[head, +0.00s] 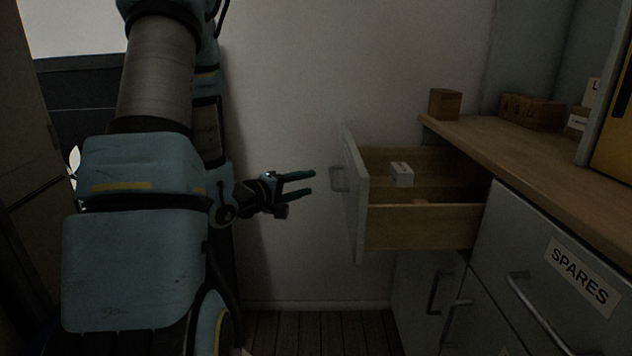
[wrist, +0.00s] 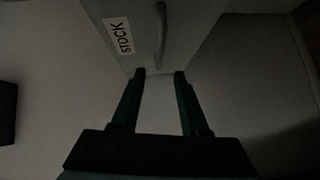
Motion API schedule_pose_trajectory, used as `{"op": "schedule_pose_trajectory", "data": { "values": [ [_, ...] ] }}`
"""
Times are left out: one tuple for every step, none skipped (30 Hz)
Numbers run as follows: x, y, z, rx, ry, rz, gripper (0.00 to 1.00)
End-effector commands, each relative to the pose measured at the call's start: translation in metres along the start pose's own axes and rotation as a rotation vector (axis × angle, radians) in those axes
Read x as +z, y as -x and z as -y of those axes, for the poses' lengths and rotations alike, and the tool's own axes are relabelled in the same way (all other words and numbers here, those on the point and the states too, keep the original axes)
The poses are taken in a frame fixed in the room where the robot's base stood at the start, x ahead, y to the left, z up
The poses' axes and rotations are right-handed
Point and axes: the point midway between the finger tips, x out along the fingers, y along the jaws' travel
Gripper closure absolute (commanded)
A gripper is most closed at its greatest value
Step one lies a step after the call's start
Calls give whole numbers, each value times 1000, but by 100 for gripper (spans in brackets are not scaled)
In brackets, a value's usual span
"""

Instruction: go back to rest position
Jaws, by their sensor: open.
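My gripper (head: 308,182) is open and empty in the head view, its two green fingers pointing right toward the open drawer (head: 420,228). A gap lies between the fingertips and the drawer's handle (head: 338,179). In the wrist view my gripper (wrist: 158,74) also shows open, with the drawer front (wrist: 185,30) ahead of it. That front bears a STOCK label (wrist: 119,36) and a handle. Nothing is between the fingers.
A small white box (head: 401,174) lies in the open drawer. The wooden counter (head: 490,140) at right carries several brown boxes (head: 530,111). Below it is a drawer front labelled SPARES (head: 580,275). The wall area around my gripper is clear.

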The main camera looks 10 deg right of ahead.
Motion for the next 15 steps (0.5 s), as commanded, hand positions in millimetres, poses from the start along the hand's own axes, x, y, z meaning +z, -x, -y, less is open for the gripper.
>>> {"op": "schedule_pose_trajectory", "data": {
  "values": [
    [0, 4, 0, 0, 0, 0, 55],
    [0, 5, 0, -1, 0, 1, 55],
    [1, 6, 0, -1, 0, 1, 55],
    [1, 7, 0, 0, 0, 1, 55],
    [1, 7, 0, 0, 0, 1, 55],
    [1, 7, 0, 0, 0, 2, 55],
    [1, 7, 0, 0, 0, 2, 55],
    [1, 7, 0, 0, 0, 2, 55],
    [1, 7, 0, 0, 0, 2, 55],
    [1, 7, 0, 0, 0, 2, 55],
    [1, 7, 0, 0, 0, 1, 55],
    [1, 7, 0, -1, -1, 1, 55],
    [0, 7, 0, -4, -5, 0, 55],
    [0, 7, 0, -10, -13, -4, 55],
    [-2, 7, 2, -28, -32, -13, 55]
  ]
}}
